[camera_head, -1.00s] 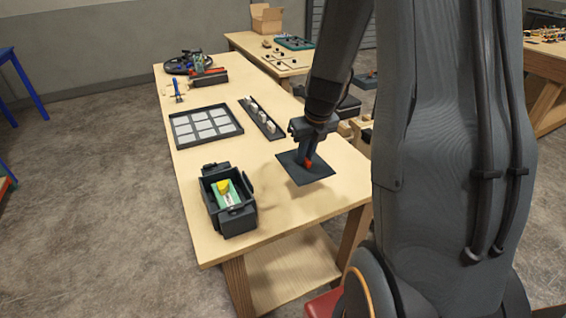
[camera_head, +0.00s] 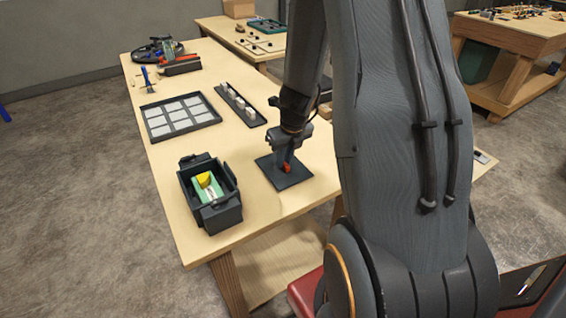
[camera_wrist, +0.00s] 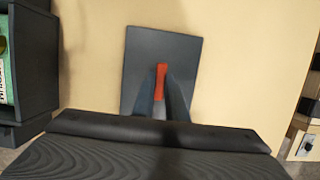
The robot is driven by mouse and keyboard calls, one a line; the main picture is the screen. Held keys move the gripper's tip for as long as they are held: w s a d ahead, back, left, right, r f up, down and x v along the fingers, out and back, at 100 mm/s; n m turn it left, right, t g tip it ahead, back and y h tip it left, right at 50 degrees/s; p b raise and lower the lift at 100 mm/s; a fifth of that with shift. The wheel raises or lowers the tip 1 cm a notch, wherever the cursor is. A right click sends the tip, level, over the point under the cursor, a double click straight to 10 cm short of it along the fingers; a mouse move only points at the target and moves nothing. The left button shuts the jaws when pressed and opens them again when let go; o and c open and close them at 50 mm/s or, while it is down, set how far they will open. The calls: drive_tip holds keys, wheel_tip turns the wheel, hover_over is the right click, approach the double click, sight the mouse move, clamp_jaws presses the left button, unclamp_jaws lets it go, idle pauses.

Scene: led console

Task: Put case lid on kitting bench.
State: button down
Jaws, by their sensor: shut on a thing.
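The case lid (camera_head: 272,171) is a flat dark grey plate with a red grip in its middle. My gripper (camera_head: 286,166) is shut on the red grip from above. In the wrist view the lid (camera_wrist: 140,60) lies below my gripper (camera_wrist: 161,90), whose fingers close around the red grip. The lid is level and at or just above the wooden bench top (camera_head: 180,150); I cannot tell whether it touches. It is right of the open dark case (camera_head: 222,215), which holds a green board and a yellow piece.
A tray of grey squares (camera_head: 180,115) and a narrow rack with white pieces (camera_head: 241,104) lie farther back on the bench. A clamp-like tool (camera_head: 147,77) stands near the left edge. The wood between lid and tray is clear.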

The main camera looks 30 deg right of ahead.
sight(289, 173)
drive_tip(key=shift+f, duration=0.15)
drive_tip(key=shift+f, duration=0.15)
drive_tip(key=c, duration=1.8)
unclamp_jaws()
drive_tip(key=shift+o, duration=0.2)
drive_tip(key=p+v, duration=0.3)
drive_tip(key=v, duration=0.8)
drive_tip(key=s+a+r+n, duration=0.3)
drive_tip(key=s+a+n, duration=0.3)
drive_tip(key=n, duration=1.1)
drive_tip(key=s+a+r+n, duration=0.3)
drive_tip(key=s+a+n, duration=0.3)
drive_tip(key=n, duration=1.2)
drive_tip(key=a, duration=0.3)
drive_tip(key=shift+a+n+g, duration=0.2)
drive_tip(key=shift+n+g, duration=0.1)
drive_tip(key=shift+g, duration=0.1)
